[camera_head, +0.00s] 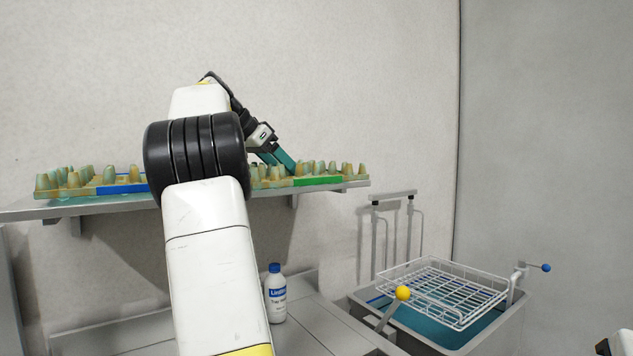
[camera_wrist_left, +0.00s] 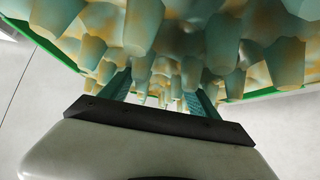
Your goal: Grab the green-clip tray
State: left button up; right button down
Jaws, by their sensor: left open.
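The green-clip tray (camera_head: 319,181) lies on the wall shelf, a stained egg tray with a green clip on its front edge. Its left part is hidden behind my left arm. My left gripper (camera_head: 285,162) is open, with teal fingers at the back left of the green clip, over or among the tray's pegs. In the left wrist view the tray's pegs (camera_wrist_left: 210,45) fill the upper picture, and the two fingers of the gripper (camera_wrist_left: 160,98) stand apart among them. I cannot tell whether they touch the tray. At the lower right corner a small part of what may be my right arm shows.
A second egg tray with a blue clip (camera_head: 122,189) lies on the left of the shelf (camera_head: 60,212). Below are a white bottle with a blue cap (camera_head: 276,295) on the counter and a wire basket (camera_head: 440,290) over a sink (camera_head: 480,338).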

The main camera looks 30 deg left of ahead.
pick_arm(q)
grip_shut()
dwell(0.5)
